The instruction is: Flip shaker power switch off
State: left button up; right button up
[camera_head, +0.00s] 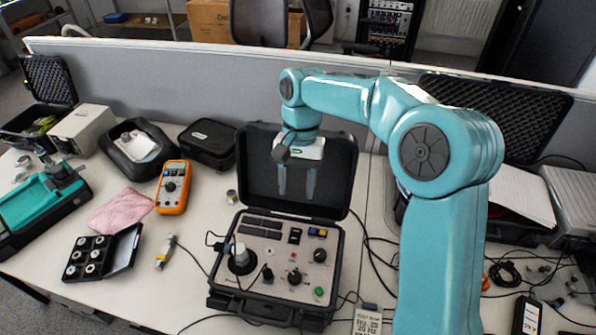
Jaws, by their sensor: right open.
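The shaker (275,258) is an open black case with a grey control panel, on the table at the centre. Its raised lid (338,185) stands behind the panel. A small black rocker switch (295,236) sits near the panel's upper middle; I take it for the power switch, but its position is too small to tell. My right gripper (297,184) points down in front of the lid, above the panel's back edge. Its two fingers are apart with nothing between them, and it appears clear of the panel. My left gripper is not in view.
An orange multimeter (173,188), a pink cloth (120,211) and a black box of round parts (103,254) lie left of the case. Cables run along its right side. A grey partition (170,82) closes the table's back. Bare table shows front left.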

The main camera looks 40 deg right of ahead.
jog(key=shift+v, duration=1.65)
jog(key=shift+s, duration=0.1)
